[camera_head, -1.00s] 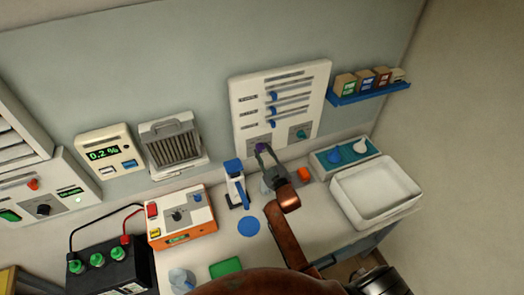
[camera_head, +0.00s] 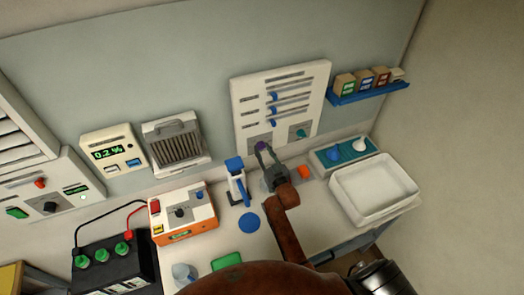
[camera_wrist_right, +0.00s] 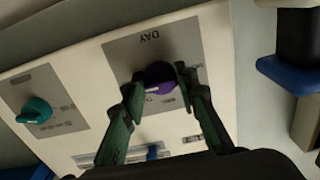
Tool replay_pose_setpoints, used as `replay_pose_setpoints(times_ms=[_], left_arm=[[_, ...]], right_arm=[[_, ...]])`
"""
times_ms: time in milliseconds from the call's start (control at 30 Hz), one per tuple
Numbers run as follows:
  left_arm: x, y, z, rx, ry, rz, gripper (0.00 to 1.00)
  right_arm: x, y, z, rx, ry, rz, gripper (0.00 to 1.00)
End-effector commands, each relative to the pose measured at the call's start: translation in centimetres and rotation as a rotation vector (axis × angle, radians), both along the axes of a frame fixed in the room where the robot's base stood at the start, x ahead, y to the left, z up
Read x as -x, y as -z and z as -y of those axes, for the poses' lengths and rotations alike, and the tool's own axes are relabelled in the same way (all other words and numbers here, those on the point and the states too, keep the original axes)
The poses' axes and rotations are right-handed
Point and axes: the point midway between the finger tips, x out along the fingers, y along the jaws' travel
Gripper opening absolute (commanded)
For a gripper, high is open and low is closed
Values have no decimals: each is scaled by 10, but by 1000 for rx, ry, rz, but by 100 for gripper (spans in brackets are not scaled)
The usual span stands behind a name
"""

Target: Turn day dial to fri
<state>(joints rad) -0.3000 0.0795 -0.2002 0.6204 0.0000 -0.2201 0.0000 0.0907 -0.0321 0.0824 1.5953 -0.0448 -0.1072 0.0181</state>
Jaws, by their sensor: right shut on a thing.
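The day dial is a purple knob (camera_wrist_right: 160,78) on a grey plate marked DAY (camera_wrist_right: 125,52), which appears upside down in the right wrist view. A small white mark shows on the knob; the day names around it are too small or hidden to read. In the head view the purple dial (camera_head: 262,146) is at the lower left of the white wall panel (camera_head: 318,90). My right gripper (camera_wrist_right: 158,82) has its two green-edged fingers on either side of the knob, shut on it. It also shows in the head view (camera_head: 263,150). My left gripper is not in view.
A teal dial (camera_wrist_right: 37,110) sits beside the day dial on the same panel. Blue sliders (camera_head: 273,110) are above.

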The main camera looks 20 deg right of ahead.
Motion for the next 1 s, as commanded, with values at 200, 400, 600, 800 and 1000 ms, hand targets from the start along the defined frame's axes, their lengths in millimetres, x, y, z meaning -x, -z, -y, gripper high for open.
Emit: replay_pose_setpoints(times_ms=[200, 400, 600, 800, 1000], left_arm=[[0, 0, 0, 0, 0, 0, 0], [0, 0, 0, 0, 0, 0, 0], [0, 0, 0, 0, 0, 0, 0], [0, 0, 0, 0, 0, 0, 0], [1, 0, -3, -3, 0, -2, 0]], right_arm=[[0, 0, 0, -6, 0, 1, 4], [0, 0, 0, -6, 0, 1, 30], [0, 0, 0, -5, 0, 1, 44], [0, 0, 0, -4, 0, 0, 45], [9, 1, 0, -4, 0, -1, 45]])
